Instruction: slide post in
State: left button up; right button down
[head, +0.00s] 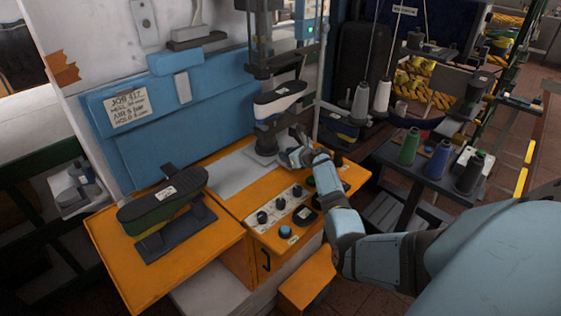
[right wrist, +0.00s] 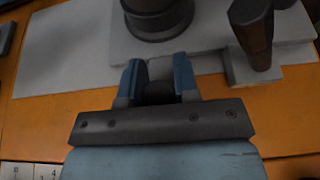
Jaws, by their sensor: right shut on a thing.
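The post (head: 266,138) is a dark upright column at the back of the orange bench, with a shoe last (head: 279,105) on top of it. In the right wrist view the post's round dark foot (right wrist: 158,20) stands on a light grey base plate (right wrist: 125,45). My right gripper (head: 288,158) is low at the front right of the post. Its two blue fingers (right wrist: 158,75) are shut on a small grey tab (right wrist: 160,68) at the near edge of the base. My left gripper is not in view.
A dark handle on a grey block (right wrist: 250,65) stands close right of my fingers. A control panel with knobs (head: 278,208) is in front. Another shoe last (head: 165,198) lies on a dark stand at left. Thread cones (head: 438,160) stand at right.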

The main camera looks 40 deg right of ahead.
jog(key=shift+d+r, duration=0.2)
jog(key=c, duration=1.2)
grip_release()
jog(key=o, duration=0.3)
jog(key=shift+d, duration=0.1)
jog(key=shift+o, duration=0.2)
jog(key=shift+w+f, duration=0.1)
jog(key=shift+f, duration=0.1)
jog(key=shift+s+r, duration=0.2)
jog(key=shift+s, duration=0.3)
jog(key=p+v, duration=0.1)
jog(key=v, duration=1.1)
jog(key=shift+s+d+r, duration=0.1)
jog(key=shift+s+r, duration=0.1)
jog(key=shift+s, duration=0.15)
